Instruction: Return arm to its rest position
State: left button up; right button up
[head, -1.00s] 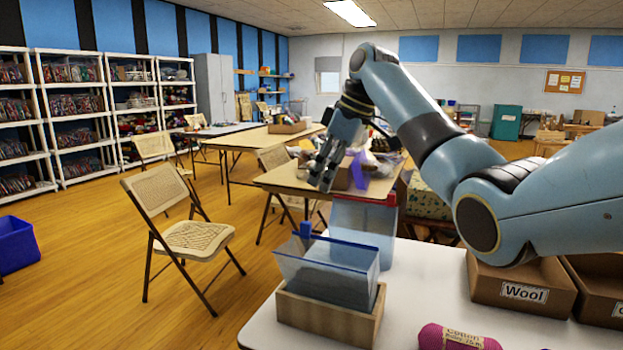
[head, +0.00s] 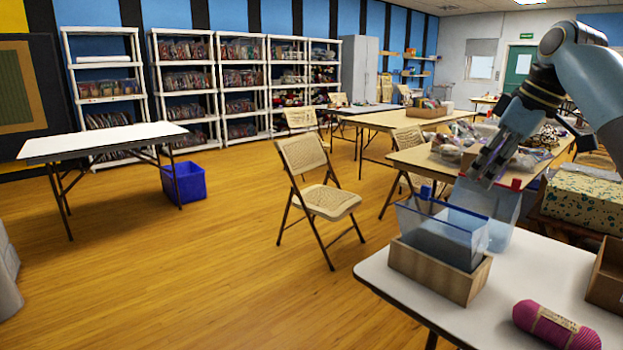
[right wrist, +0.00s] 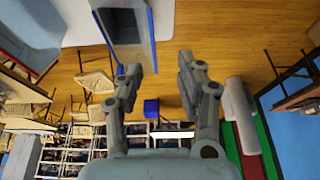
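My right arm comes in at the upper right of the head view. Its right gripper (head: 488,168) hangs with fingers downward, above and behind the wooden box on the white table. In the right wrist view the same gripper (right wrist: 160,76) has its two fingers wide apart with nothing between them. My left gripper is not in the head view.
The white table (head: 500,330) holds a wooden box (head: 437,272) with clear blue-edged sleeves, a magenta yarn skein (head: 556,325) and part of a cardboard box (head: 608,275). A folding chair (head: 318,190) and blue bin (head: 184,183) stand on open floor.

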jog(key=s+a+f+m+g, duration=0.1)
jog(key=s+f+g, duration=0.1)
jog(key=s+f, duration=0.85)
jog(key=s+f+m+g+b, duration=0.15)
jog(key=s+f, duration=0.45)
jog(key=f, duration=1)
jog(key=s+a+f+g+p, duration=0.1)
jog(key=s+f+g, duration=0.2)
jog(key=s+f, duration=0.85)
jog(key=s+f+m+h, duration=0.1)
jog(key=s+f, duration=0.7)
jog(key=s, duration=0.4)
jog(key=s+f+m+h+b, duration=0.1)
jog(key=s+f+m, duration=0.1)
jog(key=s+f, duration=0.8)
jog(key=s+f+m+h, duration=0.1)
jog(key=s+f, duration=0.6)
jog(key=s, duration=0.8)
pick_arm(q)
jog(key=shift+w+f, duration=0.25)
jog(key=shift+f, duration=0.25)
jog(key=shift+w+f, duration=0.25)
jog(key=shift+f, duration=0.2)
pick_arm(e)
jog(key=w+t, duration=0.2)
jog(key=w+d+m+t, duration=0.1)
jog(key=w+t, duration=0.1)
jog(key=shift+w+d+f+h, duration=0.15)
jog(key=shift+w+f+h, duration=0.05)
jog(key=shift+w+h, duration=0.15)
